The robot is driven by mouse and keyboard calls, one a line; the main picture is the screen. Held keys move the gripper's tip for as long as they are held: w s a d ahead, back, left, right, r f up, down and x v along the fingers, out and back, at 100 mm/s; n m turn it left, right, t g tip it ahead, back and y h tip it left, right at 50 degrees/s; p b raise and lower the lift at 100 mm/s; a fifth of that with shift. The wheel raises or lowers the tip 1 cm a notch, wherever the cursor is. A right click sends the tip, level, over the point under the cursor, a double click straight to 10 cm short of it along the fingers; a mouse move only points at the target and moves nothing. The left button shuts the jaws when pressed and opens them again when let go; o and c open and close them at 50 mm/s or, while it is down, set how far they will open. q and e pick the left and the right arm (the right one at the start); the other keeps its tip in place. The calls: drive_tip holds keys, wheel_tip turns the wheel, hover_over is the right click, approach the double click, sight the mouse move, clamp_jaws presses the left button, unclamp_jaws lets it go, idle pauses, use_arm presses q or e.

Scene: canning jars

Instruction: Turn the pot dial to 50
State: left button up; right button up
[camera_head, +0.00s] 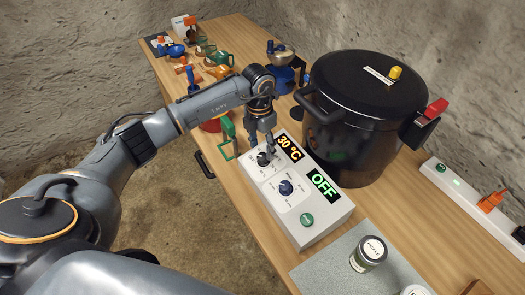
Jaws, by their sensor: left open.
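The white control box (322,224) sits on the wooden table in front of the big black pot (366,105). Its upper display (289,147) reads 30 °C in orange, and its lower display (323,184) reads OFF in green. A black dial (263,159) is beside the upper display. A blue-black dial (286,188) is beside the lower one, with a green button (307,220) below. My left gripper (268,147) is open and points down at the upper dial, its fingertips right by it. Whether they touch the dial cannot be told. My right gripper is out of view.
A grey mat (318,268) with a labelled pickle jar (369,253) lies at the near right. A power strip (470,195) with an orange plug runs along the right. Several coloured tools and a blue-based scale (281,78) stand at the back. A green-handled item (228,140) is left of the gripper.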

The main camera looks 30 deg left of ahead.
sight(262, 156)
use_arm(q)
drive_tip(key=shift+s+d+f+p, duration=0.1)
drive_tip(key=shift+f+p, duration=0.2)
drive_tip(key=shift+f, duration=1.7)
clamp_jaws()
